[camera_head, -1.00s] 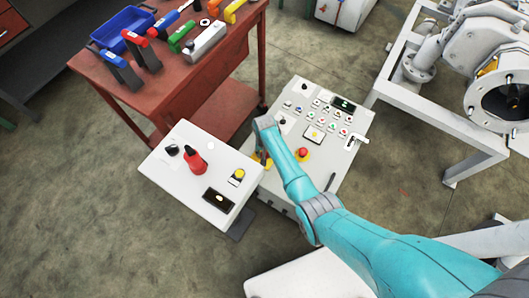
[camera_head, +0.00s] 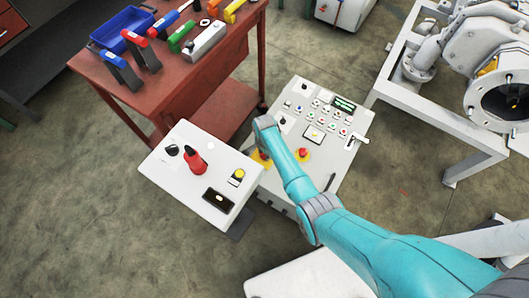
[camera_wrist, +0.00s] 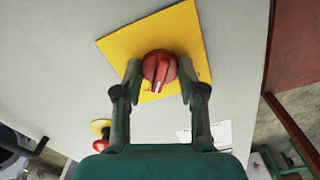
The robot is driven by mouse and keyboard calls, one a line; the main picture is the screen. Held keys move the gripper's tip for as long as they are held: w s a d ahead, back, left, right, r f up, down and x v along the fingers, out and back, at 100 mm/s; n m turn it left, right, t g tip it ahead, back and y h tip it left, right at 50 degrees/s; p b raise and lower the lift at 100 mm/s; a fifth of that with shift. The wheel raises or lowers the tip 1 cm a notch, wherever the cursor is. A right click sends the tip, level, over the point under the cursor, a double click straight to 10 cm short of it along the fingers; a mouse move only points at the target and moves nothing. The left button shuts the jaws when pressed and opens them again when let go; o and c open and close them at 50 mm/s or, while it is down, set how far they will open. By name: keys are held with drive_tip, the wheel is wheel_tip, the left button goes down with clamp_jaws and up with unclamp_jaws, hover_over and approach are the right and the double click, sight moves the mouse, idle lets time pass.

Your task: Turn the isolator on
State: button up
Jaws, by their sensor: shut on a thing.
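The isolator is a round red knob (camera_wrist: 160,67) with a raised ridge, on a square yellow plate (camera_wrist: 177,32) in the wrist view. Its ridge runs roughly up and down in that view, slightly tilted. My gripper (camera_wrist: 158,74) is shut on the knob, with one finger at each side of it. In the head view the yellow plate (camera_head: 257,160) shows at the left part of the grey control panel (camera_head: 335,150), and my wrist hides most of the knob. The panel's small display (camera_head: 344,104) is lit green.
A red emergency button (camera_head: 303,152) sits on the panel right of my arm. A white box (camera_head: 207,210) with a red handle (camera_head: 195,162) stands to the left. A red tool table (camera_head: 170,75) is behind, and a white machine frame (camera_head: 445,120) is at right.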

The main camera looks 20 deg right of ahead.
drive_tip(key=shift+m, duration=1)
drive_tip(key=o, duration=1.1)
drive_tip(key=shift+o, duration=0.2)
drive_tip(key=shift+r, duration=0.15)
wheel_tip(320, 180, up, 12)
drive_tip(key=shift+f, duration=0.2)
